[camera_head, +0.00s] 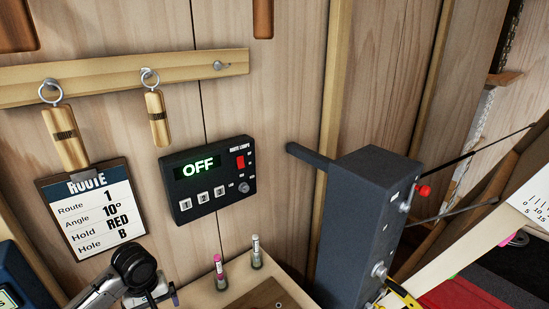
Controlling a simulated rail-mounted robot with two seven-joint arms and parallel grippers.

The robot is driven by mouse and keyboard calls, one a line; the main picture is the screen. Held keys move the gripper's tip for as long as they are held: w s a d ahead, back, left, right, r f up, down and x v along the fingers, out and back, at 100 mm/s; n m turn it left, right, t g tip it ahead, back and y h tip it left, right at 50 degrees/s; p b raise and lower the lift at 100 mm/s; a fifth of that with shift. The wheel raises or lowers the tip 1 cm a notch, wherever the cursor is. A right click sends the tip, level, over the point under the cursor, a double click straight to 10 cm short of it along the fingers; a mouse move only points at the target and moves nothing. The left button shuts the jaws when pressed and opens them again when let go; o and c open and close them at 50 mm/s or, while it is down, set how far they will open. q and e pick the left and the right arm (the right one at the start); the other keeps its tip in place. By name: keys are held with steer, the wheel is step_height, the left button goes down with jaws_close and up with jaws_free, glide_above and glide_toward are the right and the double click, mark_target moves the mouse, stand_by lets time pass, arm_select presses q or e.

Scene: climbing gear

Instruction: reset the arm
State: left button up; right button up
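A silver and black arm part (130,268), which looks like my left arm, comes in at the bottom left, below the route card. Its fingers cannot be made out, so I cannot tell whether that gripper is open or shut. My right gripper is not in view. A dark grey box post (365,225) stands at the right, with a dark bar (310,155) out from its upper left and a red knob (424,191) on its right side. A black control box (210,178) on the wall reads OFF.
A route card (95,215) reads 1, 10°, RED, B. Two wooden tags (66,138) (158,118) hang from a wooden rail (110,76). A pink-capped marker (220,271) and a light one (257,252) stand on a ledge. An angle scale (535,205) shows at right.

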arm_select(q)
steer(key=w+d+r+m+t+y, duration=0.2)
steer(key=w+r+m+t, duration=0.2)
steer(key=r+m+t, duration=0.5)
steer(key=s+d+r+m+t, duration=0.3)
steer(key=d+r+m, duration=0.2)
steer(key=d+r, duration=0.15)
steer(key=s+d+f+n+g+h, duration=0.15)
steer(key=s+f+g, duration=0.25)
steer(key=s+f, duration=1.2)
steer(key=s+d+f+n+g+h, duration=0.1)
steer(key=s+d+f+n+g, duration=0.25)
steer(key=s+f, duration=1.2)
steer(key=w+p+v, duration=0.2)
steer(key=p+v, duration=0.6)
steer(key=v, duration=0.1)
steer(key=w+r+p+v, duration=0.1)
steer(key=w+p+v, duration=0.1)
steer(key=p+v, duration=0.7)
steer(key=shift+r+g, duration=0.45)
steer(key=shift+r, duration=0.25)
steer(key=shift+s+a, duration=0.1)
